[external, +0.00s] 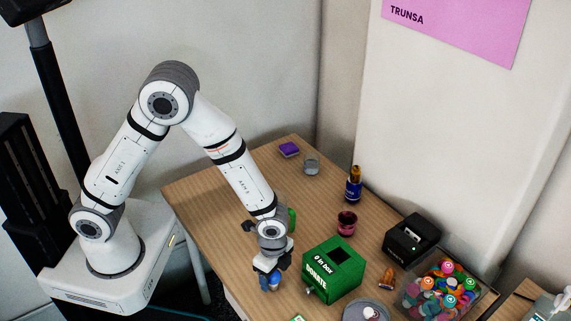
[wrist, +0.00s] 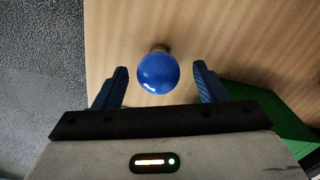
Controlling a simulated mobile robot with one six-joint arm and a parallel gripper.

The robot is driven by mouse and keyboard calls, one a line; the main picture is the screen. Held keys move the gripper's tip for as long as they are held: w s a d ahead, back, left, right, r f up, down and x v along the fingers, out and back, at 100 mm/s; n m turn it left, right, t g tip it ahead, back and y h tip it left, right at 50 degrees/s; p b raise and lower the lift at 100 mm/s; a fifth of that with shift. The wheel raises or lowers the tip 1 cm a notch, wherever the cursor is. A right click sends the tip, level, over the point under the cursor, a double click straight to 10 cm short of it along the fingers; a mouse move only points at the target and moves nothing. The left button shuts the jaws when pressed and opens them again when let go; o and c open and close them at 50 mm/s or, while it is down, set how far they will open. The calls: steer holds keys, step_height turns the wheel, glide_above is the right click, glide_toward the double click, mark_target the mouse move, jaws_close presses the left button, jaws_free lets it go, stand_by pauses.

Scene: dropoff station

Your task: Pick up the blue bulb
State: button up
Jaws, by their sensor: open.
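The blue bulb (wrist: 158,73) is round and glossy, with a brownish base at its far side, over the wooden table in the wrist view. In the external view the blue bulb (external: 274,281) shows small, right beneath my gripper (external: 266,278). In the wrist view my gripper (wrist: 160,88) is open, one dark blue finger on each side of the bulb. A gap shows between each finger and the bulb, so neither appears to touch it. I cannot tell the exact height of the fingers relative to the bulb.
A green donation box (external: 322,271) stands close to the right of my gripper. A bin (external: 488,296) of colourful items stands right. The table's left part (external: 205,195) is clear.

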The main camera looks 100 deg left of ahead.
mark_target(274, 275)
steer(key=shift+f, duration=1.55)
steer(key=c, duration=0.9)
